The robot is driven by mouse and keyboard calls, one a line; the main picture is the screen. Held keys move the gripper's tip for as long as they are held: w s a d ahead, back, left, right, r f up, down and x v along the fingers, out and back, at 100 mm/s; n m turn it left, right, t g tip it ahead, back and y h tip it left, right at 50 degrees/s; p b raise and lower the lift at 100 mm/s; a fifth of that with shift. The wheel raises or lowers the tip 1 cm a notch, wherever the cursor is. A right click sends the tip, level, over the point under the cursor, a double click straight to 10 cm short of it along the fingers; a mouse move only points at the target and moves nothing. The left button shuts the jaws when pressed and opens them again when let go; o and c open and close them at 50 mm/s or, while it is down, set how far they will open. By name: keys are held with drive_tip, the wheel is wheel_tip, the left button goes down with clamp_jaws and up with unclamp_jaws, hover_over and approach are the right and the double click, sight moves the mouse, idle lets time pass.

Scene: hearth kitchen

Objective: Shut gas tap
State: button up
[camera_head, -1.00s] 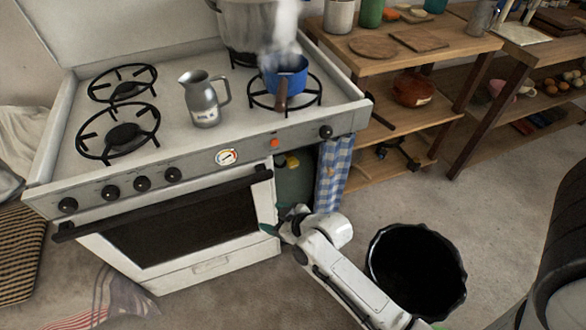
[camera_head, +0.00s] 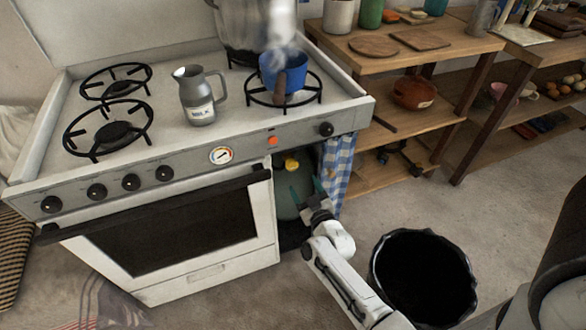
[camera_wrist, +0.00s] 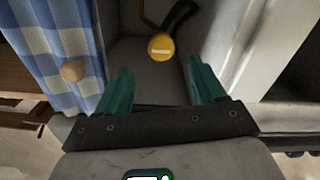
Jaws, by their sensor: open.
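The gas tap is a yellow round knob (camera_head: 291,164) on top of a grey-green gas bottle (camera_head: 288,190) in the open compartment at the stove's right end. In the wrist view the yellow knob (camera_wrist: 161,46) shows face-on, with a dark hose behind it. My gripper (camera_head: 306,190) is at the mouth of the compartment, below and right of the knob. In the wrist view its green fingers (camera_wrist: 157,88) are spread, with nothing between them. The knob lies beyond the fingertips, apart from them, roughly centred between the two.
A blue checked curtain (camera_head: 335,166) hangs at the compartment's right side; its wooden knob (camera_wrist: 73,70) is close to my left finger. The white stove (camera_head: 205,272) bounds the left. A blue pot (camera_head: 284,73) steams on a burner. A black bin (camera_head: 425,235) stands right of my arm.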

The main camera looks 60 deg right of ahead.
sight(294, 169)
drive_tip(key=b+x, duration=0.4)
drive_tip(key=x, duration=0.4)
drive_tip(key=shift+w+d+f, duration=0.15)
drive_tip(key=shift+w, duration=0.1)
drive_tip(key=shift+w+d+b, duration=0.35)
drive_tip(key=shift+w+b, duration=0.05)
drive_tip(key=shift+w, duration=0.1)
drive_tip(key=shift+r, duration=0.2)
drive_tip(key=shift+c, duration=0.2)
drive_tip(key=c, duration=0.9)
